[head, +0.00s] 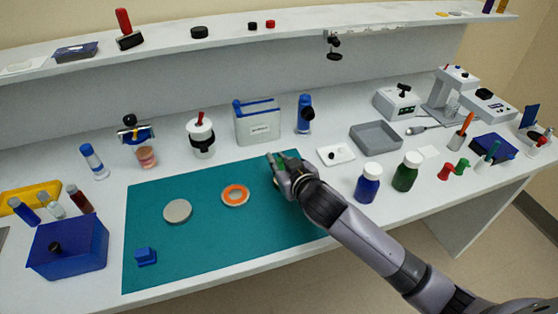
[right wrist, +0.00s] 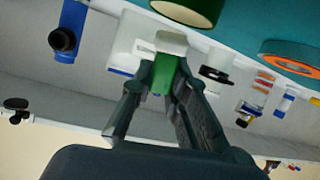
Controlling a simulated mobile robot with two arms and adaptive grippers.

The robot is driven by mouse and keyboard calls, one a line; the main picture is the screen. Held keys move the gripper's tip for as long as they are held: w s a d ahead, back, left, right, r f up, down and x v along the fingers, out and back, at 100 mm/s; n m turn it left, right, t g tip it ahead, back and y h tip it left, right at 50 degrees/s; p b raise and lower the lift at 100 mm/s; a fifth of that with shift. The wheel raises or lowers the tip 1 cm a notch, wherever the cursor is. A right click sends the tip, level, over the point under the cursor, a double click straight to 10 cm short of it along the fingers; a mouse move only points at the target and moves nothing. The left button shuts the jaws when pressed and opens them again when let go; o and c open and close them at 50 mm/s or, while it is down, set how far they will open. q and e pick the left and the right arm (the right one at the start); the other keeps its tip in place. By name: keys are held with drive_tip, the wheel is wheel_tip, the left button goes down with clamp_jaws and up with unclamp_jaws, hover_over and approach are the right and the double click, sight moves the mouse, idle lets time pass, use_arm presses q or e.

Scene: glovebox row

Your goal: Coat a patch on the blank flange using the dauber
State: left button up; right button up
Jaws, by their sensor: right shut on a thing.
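The blank flange looks to be the plain grey disc (head: 178,211) lying flat on the teal mat (head: 200,250). A second disc with an orange ring (head: 235,195) lies to its right and also shows in the right wrist view (right wrist: 292,57). My right gripper (head: 276,168) is above the mat's back right part, to the right of both discs. It is shut on a slim green piece (right wrist: 162,78) with a pale block at its end, which I take to be the dauber. In the head view its tip is small and partly hidden. My left gripper is out of view.
A blue block (head: 146,257) sits on the mat's front left, beside a dark blue box (head: 68,246). Blue (head: 368,184) and green (head: 407,173) bottles stand right of the mat. A white bin (head: 257,124) stands behind it. The mat's front middle is clear.

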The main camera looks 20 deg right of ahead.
sight(279, 160)
drive_tip(key=shift+f, duration=0.3)
drive_tip(key=shift+f+b, duration=0.3)
drive_tip(key=shift+f, duration=0.05)
idle(0.9)
wheel_tip(279, 160, up, 7)
drive_tip(key=p, duration=0.7)
drive_tip(key=shift+r, duration=0.1)
drive_tip(key=shift+s, duration=0.15)
idle(0.6)
